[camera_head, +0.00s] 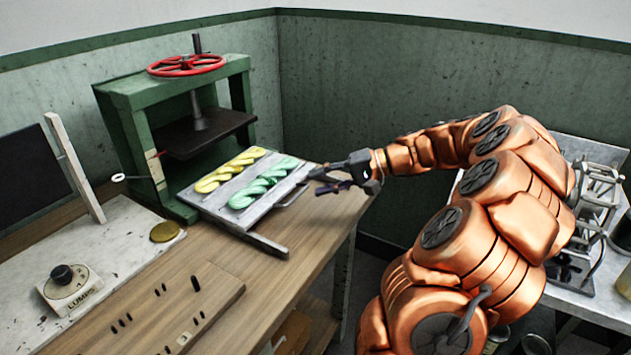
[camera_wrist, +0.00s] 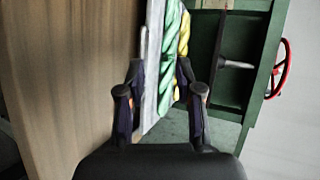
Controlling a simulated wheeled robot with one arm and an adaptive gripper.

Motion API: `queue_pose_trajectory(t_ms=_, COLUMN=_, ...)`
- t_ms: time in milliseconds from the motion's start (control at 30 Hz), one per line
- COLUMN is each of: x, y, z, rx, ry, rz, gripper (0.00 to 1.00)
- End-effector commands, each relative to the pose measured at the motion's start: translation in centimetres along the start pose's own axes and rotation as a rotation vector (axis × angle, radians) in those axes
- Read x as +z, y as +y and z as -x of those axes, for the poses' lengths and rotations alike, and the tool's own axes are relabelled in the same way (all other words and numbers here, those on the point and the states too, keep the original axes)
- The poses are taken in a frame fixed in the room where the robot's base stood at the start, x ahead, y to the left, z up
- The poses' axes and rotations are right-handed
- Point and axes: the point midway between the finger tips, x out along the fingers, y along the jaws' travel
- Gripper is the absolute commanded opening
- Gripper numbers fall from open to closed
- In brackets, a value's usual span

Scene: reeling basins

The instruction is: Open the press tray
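The press tray (camera_head: 208,204) is a flat grey plate. It sticks out of the green screw press (camera_head: 128,115) above the wooden bench, with its inner end toward the press opening. A yellow twisted skein (camera_head: 229,170) and a green one (camera_head: 262,184) lie on it. A thin bar handle (camera_head: 291,196) shows at its right front edge. My gripper (camera_head: 316,181) is just off that edge. In the wrist view my gripper (camera_wrist: 161,72) has its fingers apart, with the tray edge (camera_wrist: 150,60) and skeins seen between them. Whether a finger touches the handle I cannot tell.
A red handwheel (camera_head: 187,65) tops the press, with a dark plate (camera_head: 205,133) raised above the tray. A dial box (camera_head: 70,288) and a slotted wooden board (camera_head: 190,305) lie on the left. A side table with metal frames (camera_head: 597,190) stands at right.

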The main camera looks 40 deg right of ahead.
Motion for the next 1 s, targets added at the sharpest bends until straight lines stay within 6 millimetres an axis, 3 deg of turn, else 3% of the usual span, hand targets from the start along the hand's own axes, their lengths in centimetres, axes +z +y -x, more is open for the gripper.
queue_pose_trajectory(t_ms=433, x=0.2, y=0.6, z=2.2, rx=-0.001, ry=-0.002, rz=-0.003, gripper=0.35)
queue_pose_trajectory(t_ms=1000, x=0.3, y=0.6, z=2.4, rx=0.001, ry=-0.004, rz=-0.002, gripper=0.35)
